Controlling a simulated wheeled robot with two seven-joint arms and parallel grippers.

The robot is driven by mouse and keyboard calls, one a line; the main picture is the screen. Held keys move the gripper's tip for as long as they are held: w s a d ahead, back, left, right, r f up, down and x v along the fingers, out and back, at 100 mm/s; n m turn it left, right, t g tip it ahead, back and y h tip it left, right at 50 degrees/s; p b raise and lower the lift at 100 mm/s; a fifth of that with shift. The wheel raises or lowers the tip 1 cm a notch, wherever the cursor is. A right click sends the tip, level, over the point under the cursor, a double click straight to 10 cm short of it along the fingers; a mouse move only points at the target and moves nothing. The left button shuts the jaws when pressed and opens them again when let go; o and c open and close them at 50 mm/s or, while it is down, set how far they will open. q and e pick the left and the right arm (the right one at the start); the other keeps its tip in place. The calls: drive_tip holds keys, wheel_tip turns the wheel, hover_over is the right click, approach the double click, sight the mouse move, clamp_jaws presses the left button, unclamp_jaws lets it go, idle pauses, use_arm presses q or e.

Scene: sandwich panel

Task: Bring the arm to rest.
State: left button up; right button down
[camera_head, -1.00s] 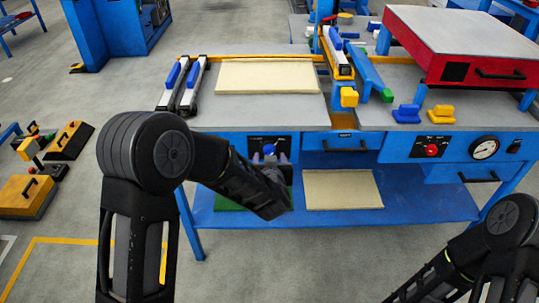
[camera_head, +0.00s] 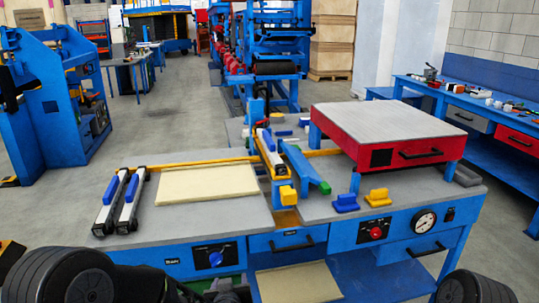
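Of my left arm, only a dark round joint (camera_head: 70,278) and part of a black link show at the bottom left, in front of the workbench. Of my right arm, only a dark round joint (camera_head: 474,287) shows at the bottom right edge. Neither gripper's fingers are in view, so I cannot see whether they are open or shut. The workbench (camera_head: 190,245) stands just beyond both arms. A cream panel (camera_head: 207,182) lies flat on its left grey top, away from the visible arm parts.
Two blue-handled clamps (camera_head: 119,200) lie left of the panel. A red box press (camera_head: 388,140) stands at the bench's right. Yellow and blue blocks (camera_head: 376,197) sit before it. A lower-shelf panel (camera_head: 298,284) is partly visible. Open floor (camera_head: 170,110) lies behind.

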use_arm(q)
drive_tip(key=s+d+f+m+g+h, duration=0.1)
drive_tip(key=s+d+f+g+h, duration=0.2)
drive_tip(key=s+d+f, duration=0.4)
drive_tip(key=s+a+f+g+h+p, duration=0.1)
drive_tip(key=s+f+g, duration=0.3)
drive_tip(key=s, duration=0.9)
drive_tip(key=s+a+f+g+h+p, duration=0.1)
drive_tip(key=s+f+g+p, duration=0.2)
drive_tip(key=s+f, duration=0.7)
drive_tip(key=s+g, duration=0.2)
drive_tip(key=s, duration=0.1)
drive_tip(key=shift+f+h, duration=0.3)
drive_tip(key=shift+f, duration=0.1)
